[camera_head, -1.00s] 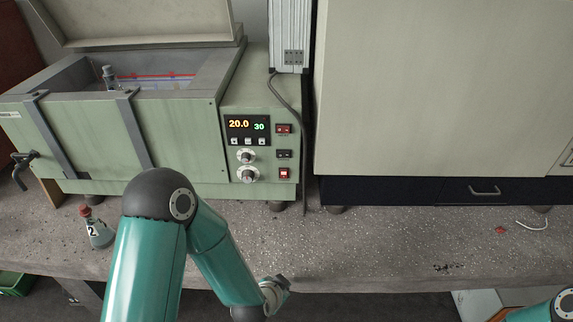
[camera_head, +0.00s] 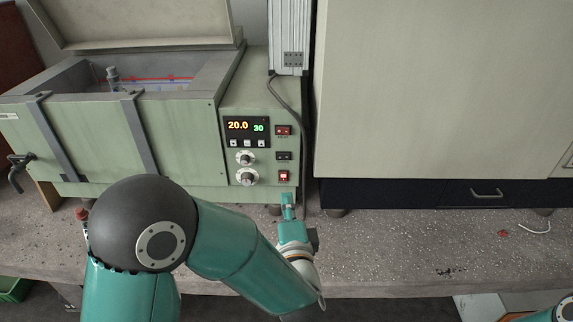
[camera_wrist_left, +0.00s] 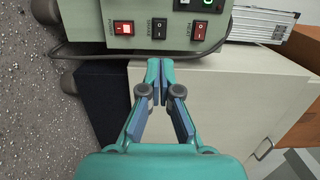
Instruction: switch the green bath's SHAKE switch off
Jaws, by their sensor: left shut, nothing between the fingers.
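The green bath (camera_head: 180,150) stands at the back left with its lid raised. Its control panel carries three rocker switches in a column, two red and a black middle one. The black middle one, labelled SHAKE (camera_head: 283,156), also shows in the left wrist view (camera_wrist_left: 159,29), between a lit red switch (camera_wrist_left: 124,28) and another red switch (camera_wrist_left: 198,30). Which way the SHAKE rocker is tipped is too small to tell. My left gripper (camera_head: 287,200) is shut and empty, just below the panel's lower edge and apart from the switches. My right gripper is out of view.
A large beige cabinet (camera_head: 440,90) stands to the right, with a dark drawer base (camera_head: 400,192). A grey cable hangs between it and the bath. A flask (camera_head: 82,214) is mostly hidden behind my left arm. The bench front right is largely clear.

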